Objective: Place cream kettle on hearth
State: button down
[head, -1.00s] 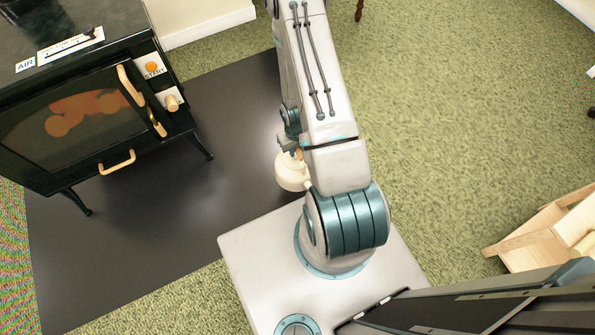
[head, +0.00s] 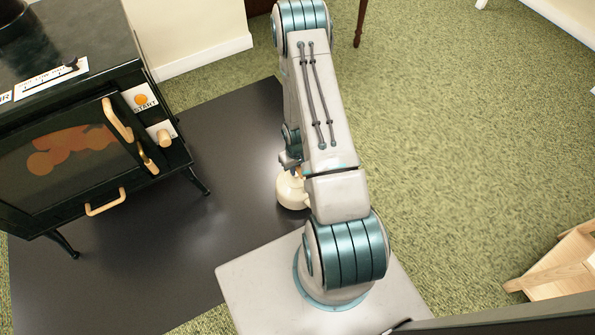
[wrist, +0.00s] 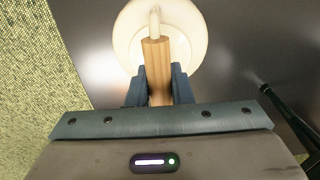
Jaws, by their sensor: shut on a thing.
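The cream kettle (head: 291,191) shows at the left side of my arm in the head view, partly hidden by the arm. In the wrist view the kettle (wrist: 188,62) is seen from above, with its wooden handle (wrist: 157,70) between the fingers. My gripper (wrist: 158,80) is shut on that handle. The dark hearth (head: 225,135) is a flat slab under and in front of the stove, and the kettle is over its right part. I cannot tell whether the kettle's base touches the slab.
A black stove (head: 75,150) with a glass door and slim legs stands on the hearth at left. One stove leg (wrist: 290,115) shows in the wrist view. A wooden crate (head: 560,268) lies at right. Green carpet (head: 460,140) is clear between.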

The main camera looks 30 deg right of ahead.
jog(key=shift+w+d+f, duration=0.2)
jog(key=shift+w+d, duration=0.05)
jog(key=shift+w, duration=0.05)
jog(key=shift+d+f+b, duration=0.1)
jog(key=shift+f+b, duration=1.25)
jog(key=shift+f, duration=0.6)
jog(key=shift+f, duration=0.15)
jog(key=c, duration=1.3)
grip_release()
